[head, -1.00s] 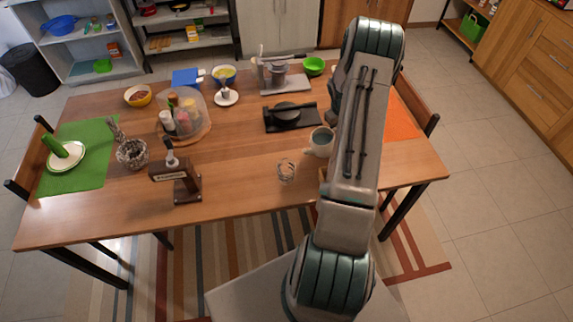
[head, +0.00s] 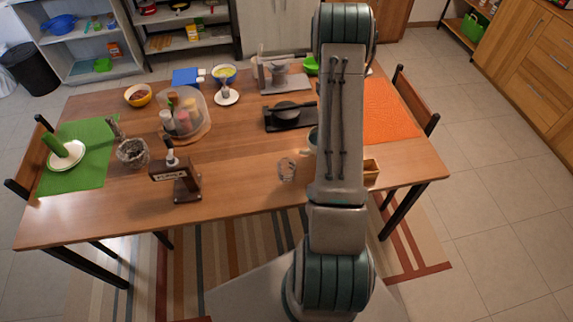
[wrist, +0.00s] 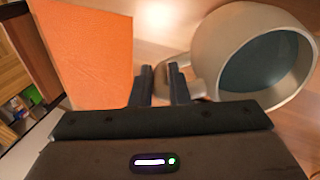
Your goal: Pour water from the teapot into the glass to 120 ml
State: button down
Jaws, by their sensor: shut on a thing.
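The teapot is a pale grey, open-topped pot with dark bluish content. It fills the right side of the wrist view (wrist: 204,62). In the head view only a sliver of the teapot (head: 312,140) shows left of my arm. My gripper (wrist: 162,82) is shut on the teapot's handle, at the pot's left side in the wrist view. Whether the pot is off the table cannot be told. In the head view my gripper is hidden behind my arm. The clear glass (head: 287,169) stands upright on the table, left of my arm, near the front edge; no water is discernible in it.
A wooden dispenser (head: 175,178) stands left of the glass. A black scale-like stand (head: 289,117) lies behind it. A small wooden box (head: 371,172) is right of my arm, before an orange mat (head: 388,112). Table between dispenser and glass is clear.

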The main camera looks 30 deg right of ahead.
jog(key=shift+a+r+h+b, duration=0.4)
jog(key=shift+a+r, duration=0.1)
jog(key=shift+r, duration=0.1)
jog(key=shift+a+b, duration=0.1)
jog(key=shift+b, duration=0.2)
jog(key=shift+s+a+r+h+b, duration=0.15)
jog(key=shift+a+r+h+b, duration=0.1)
jog(key=shift+r+h+b, duration=0.3)
jog(key=shift+s+a+r+h+b, duration=0.1)
jog(key=shift+a+r+h+b, duration=0.45)
jog(key=shift+b, duration=1.4)
jog(key=shift+s+a+r+b, duration=0.1)
jog(key=shift+a+r+b, duration=0.4)
jog(key=shift+a+b, duration=0.25)
dwell(0.3)
